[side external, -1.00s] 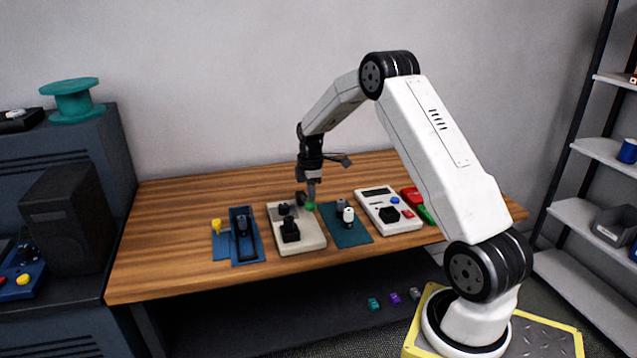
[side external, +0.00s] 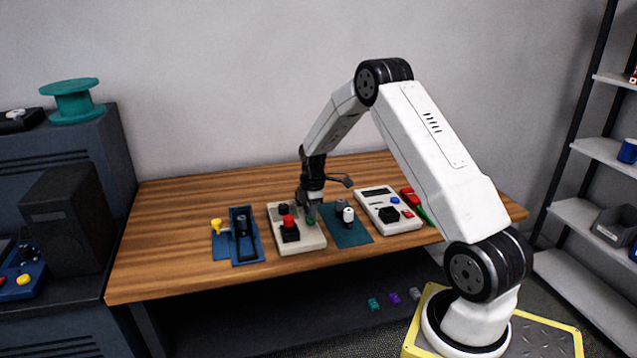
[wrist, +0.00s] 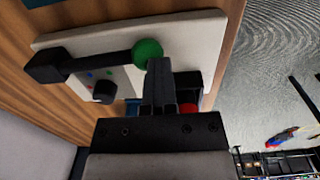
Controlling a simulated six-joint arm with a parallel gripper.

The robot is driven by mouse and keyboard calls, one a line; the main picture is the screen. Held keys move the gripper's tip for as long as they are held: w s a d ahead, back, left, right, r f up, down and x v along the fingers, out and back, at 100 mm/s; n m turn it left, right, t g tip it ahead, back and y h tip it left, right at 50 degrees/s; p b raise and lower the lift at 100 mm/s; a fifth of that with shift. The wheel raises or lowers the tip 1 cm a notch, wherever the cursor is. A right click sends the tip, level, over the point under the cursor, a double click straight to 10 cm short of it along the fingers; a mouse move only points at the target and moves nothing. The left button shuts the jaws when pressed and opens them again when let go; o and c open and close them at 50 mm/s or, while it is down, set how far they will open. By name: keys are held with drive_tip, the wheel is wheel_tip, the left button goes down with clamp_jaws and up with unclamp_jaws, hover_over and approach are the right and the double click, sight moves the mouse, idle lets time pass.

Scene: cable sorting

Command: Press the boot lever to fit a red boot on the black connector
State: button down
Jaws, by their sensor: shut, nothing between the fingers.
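The pale boot station (side external: 314,240) stands in the middle of the bench. A red boot (side external: 288,221) sits on top of the black connector (side external: 290,235) there; in the wrist view a bit of red (wrist: 188,98) shows beside my fingers. The black boot lever (wrist: 100,61) with its green knob (wrist: 147,52) is low over the station; the knob also shows in the side view (side external: 311,221). My gripper (wrist: 159,68) is shut and empty, its fingertips right at the knob. I cannot tell whether they touch. My gripper (side external: 310,208) partly hides the lever in the side view.
Left of the station is a blue fixture (side external: 236,258) with a yellow-knobbed lever (side external: 216,226). Right are a teal plate (side external: 352,238) with a white-topped piece (side external: 348,215) and a pale device (side external: 407,227) with coloured buttons. The station has a black dial (wrist: 103,91). The bench front is clear.

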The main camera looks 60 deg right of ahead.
drive_tip(key=shift+s+a+f, duration=0.25)
drive_tip(key=shift+f, duration=0.2)
drive_tip(key=shift+a+r, duration=0.1)
drive_tip(key=shift+r, duration=0.65)
drive_tip(key=s+a+r, duration=0.1)
drive_tip(key=r, duration=0.5)
drive_tip(key=s+a+r, duration=0.1)
drive_tip(key=s+r, duration=0.1)
drive_tip(key=r, duration=0.4)
drive_tip(key=shift+a+r, duration=0.25)
drive_tip(key=shift+a, duration=0.15)
drive_tip(key=shift+a, duration=0.1)
drive_tip(key=s+a+f+m+t, duration=0.1)
drive_tip(key=s+a+m, duration=0.3)
drive_tip(key=a, duration=0.8)
drive_tip(key=s+a+f+m+t, duration=0.1)
drive_tip(key=s+a+m, duration=0.4)
drive_tip(key=a, duration=0.7)
drive_tip(key=shift+s+a+f, duration=0.15)
drive_tip(key=shift+s+f, duration=0.65)
drive_tip(key=shift+s, duration=0.45)
